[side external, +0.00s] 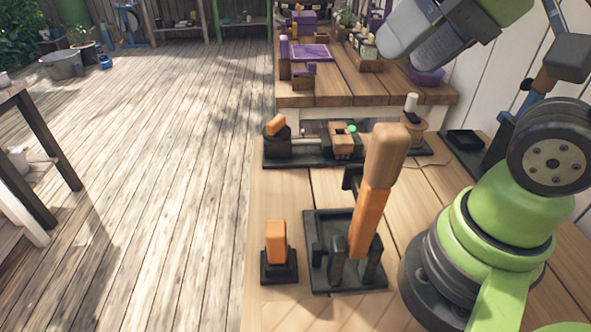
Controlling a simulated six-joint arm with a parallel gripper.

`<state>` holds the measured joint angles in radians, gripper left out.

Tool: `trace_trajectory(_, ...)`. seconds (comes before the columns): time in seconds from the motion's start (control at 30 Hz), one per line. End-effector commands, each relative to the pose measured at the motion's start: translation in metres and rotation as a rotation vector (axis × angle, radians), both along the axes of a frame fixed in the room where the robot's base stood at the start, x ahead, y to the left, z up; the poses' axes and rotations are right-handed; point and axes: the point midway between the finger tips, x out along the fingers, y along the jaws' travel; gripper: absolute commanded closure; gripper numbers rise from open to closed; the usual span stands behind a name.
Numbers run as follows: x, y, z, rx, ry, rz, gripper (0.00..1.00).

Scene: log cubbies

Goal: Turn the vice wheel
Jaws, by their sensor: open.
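A vice-like device (310,157) on a dark base lies across the far end of the near table. At its left end is a dark rounded part with an orange grip (277,125), which looks like the wheel. A pale shaft (306,146) runs right from it to a wooden block (344,140), with a small green light beside the block. My gripper (417,57) is at the upper right, raised above the table. Its two grey fingers are apart with nothing visible between them. It is well to the right of the wheel and touches nothing visible.
A tall orange lever with a wooden handle (380,170) stands up from a dark base in mid-table. A small orange switch (276,242) is to its left. A spool-like post (411,122) stands right of the vice. A second table (375,92) lies beyond.

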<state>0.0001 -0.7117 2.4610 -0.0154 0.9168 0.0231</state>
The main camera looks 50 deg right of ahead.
Motion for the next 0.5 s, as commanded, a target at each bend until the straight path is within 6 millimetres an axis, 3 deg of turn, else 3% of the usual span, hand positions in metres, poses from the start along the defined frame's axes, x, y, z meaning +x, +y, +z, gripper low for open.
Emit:
trace_trajectory(0.03,-0.003,0.000,-0.003,-0.007,-0.012,0.009,0.32)
trace_trajectory(0.13,0.004,-0.006,-0.005,-0.043,-0.020,0.001,0.11)
trace_trajectory(0.17,0.009,-0.010,-0.005,-0.064,-0.023,-0.007,0.11)
trace_trajectory(0.27,0.038,-0.030,-0.006,-0.161,-0.031,-0.041,0.11)
trace_trajectory(0.5,0.128,-0.086,-0.027,-0.417,-0.091,-0.017,0.11)
